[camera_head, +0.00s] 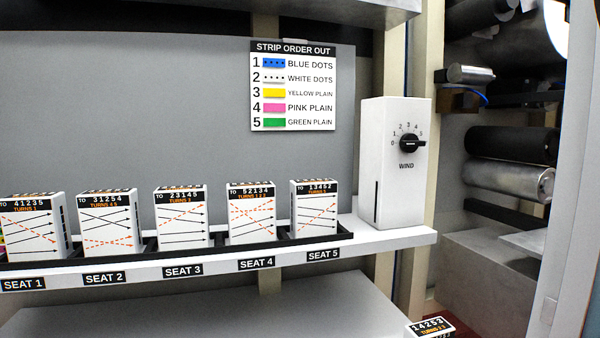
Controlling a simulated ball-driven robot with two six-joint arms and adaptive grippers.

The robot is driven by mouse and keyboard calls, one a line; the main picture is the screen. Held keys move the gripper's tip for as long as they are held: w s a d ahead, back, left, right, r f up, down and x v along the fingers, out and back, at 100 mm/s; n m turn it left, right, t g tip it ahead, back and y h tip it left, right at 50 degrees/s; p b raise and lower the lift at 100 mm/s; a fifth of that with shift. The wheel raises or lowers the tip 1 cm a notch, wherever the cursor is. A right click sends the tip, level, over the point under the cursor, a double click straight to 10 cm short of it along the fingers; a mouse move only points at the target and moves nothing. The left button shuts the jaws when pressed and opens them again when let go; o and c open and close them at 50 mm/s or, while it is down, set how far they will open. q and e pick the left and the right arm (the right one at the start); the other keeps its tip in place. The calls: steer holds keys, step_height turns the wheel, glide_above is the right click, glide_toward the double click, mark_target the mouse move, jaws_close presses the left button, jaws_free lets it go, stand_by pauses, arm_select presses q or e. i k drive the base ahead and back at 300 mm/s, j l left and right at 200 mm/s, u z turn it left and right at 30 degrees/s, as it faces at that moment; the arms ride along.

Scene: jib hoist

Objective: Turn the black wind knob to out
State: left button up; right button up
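The black wind knob (413,143) sits on the front of a white upright box (394,185) at the right end of the shelf. Numbers from 0 to 5 run in an arc over the knob, and the word WIND is printed below it. The knob's bar lies about level, with its left end near the 0; which end is the pointer is hard to tell. I see no mark reading "out" on this dial. The box has a dark vertical slot on its left side. Neither of my grippers is in view.
Several white cards with arrows (251,213) stand in a black rack on the white shelf (395,240), above seat labels. A strip order sign (293,86) hangs behind. Another card (430,327) lies low at right. Rollers (510,178) fill the right side. Space before the knob looks clear.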

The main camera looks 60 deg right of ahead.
mark_target(410, 142)
steer(key=z, duration=2.2)
